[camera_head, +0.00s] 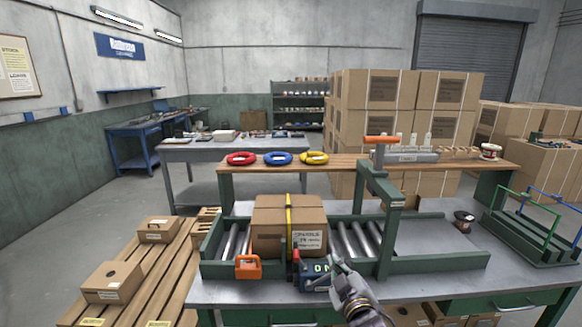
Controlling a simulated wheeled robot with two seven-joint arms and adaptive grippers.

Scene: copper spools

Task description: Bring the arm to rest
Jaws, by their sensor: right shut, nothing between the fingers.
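My right gripper (341,268) is low in the middle of the head view, in front of the roller conveyor. It is shut and holds nothing. Its arm (362,306) comes up from the bottom edge. A small device with a lit display (318,269) lies just left of the gripper; I cannot tell if they touch. A strapped cardboard box (268,230) sits on the conveyor rollers behind the gripper. My left gripper is not in view.
A green frame post (385,245) stands right of the gripper. An orange block (248,267) is at the conveyor's front left. The bench front (440,287) is clear at right.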

